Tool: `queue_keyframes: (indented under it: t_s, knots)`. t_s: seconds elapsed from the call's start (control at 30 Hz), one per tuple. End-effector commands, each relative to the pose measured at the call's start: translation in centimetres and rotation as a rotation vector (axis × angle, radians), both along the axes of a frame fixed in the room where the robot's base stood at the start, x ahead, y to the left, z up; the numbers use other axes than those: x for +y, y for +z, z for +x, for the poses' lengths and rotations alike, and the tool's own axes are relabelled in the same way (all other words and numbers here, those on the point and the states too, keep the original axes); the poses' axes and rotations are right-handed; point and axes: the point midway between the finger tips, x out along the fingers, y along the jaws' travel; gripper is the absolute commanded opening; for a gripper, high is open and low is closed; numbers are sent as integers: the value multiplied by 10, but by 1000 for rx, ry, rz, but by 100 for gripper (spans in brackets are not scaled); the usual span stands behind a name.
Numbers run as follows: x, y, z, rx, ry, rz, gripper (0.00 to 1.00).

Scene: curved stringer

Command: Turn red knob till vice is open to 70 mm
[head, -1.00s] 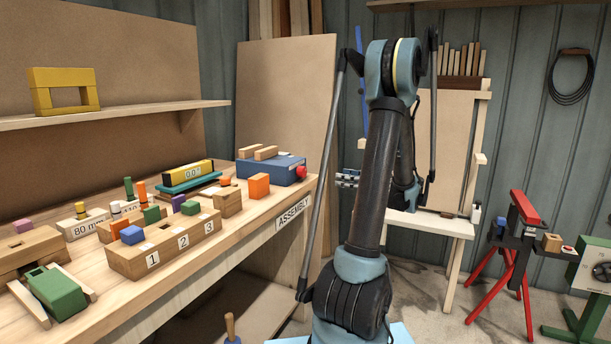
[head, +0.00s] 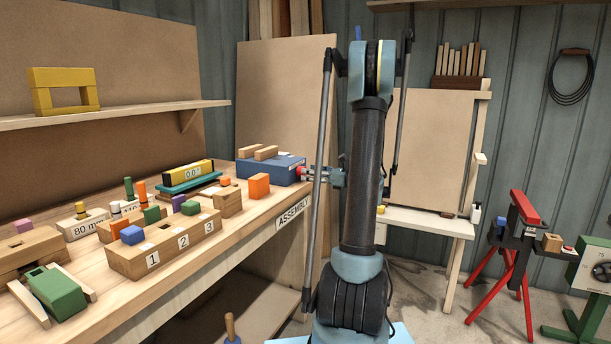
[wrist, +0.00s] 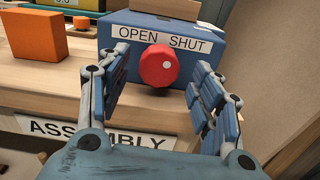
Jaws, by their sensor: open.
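The blue vice (head: 265,169) stands at the right end of the workbench with two wooden jaws (head: 266,153) on top, a small gap between them. A label (wrist: 160,41) above the knob reads OPEN on the left and SHUT on the right. My gripper (wrist: 155,92) is open, its fingers to the left and right of the knob, with the knob between or just beyond the tips. I cannot tell contact. In the head view the knob (head: 303,172) is partly hidden by my gripper (head: 318,174).
An orange block (wrist: 28,44) stands on the bench left of the vice; it also shows in the head view (head: 259,185). A yellow display (head: 187,173) and numbered wooden block (head: 165,245) lie farther left. The bench edge carries an ASSEMBLY label (wrist: 95,133).

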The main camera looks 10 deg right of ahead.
Motion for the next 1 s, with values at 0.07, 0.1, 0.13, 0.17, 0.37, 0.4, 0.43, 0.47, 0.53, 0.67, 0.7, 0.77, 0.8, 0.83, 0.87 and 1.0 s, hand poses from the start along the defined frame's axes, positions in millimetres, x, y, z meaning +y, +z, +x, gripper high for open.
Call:
queue_keyframes:
  t_s: [0.07,0.1,0.13,0.17,0.37,0.4,0.43,0.47,0.53,0.67,0.7,0.77,0.8,0.83,0.87,1.0]
  knots:
    - [9,0,6,0,2,0,59]
    - [12,0,8,0,2,0,59]
    - [14,0,10,0,2,0,59]
    - [16,0,12,0,1,0,59]
    - [23,0,17,0,0,0,59]
    - [24,0,17,0,0,0,59]
    - [24,0,17,0,0,0,59]
    - [24,0,17,0,0,0,59]
    - [24,0,17,0,0,0,59]
    - [24,0,17,0,0,0,52]
    - [24,0,17,0,0,0,43]
    - [24,0,17,0,0,0,30]
    - [24,0,17,0,0,0,21]
    - [24,0,17,0,-1,0,15]
    - [24,0,17,0,-1,0,15]
    - [23,0,17,-2,-1,-1,15]
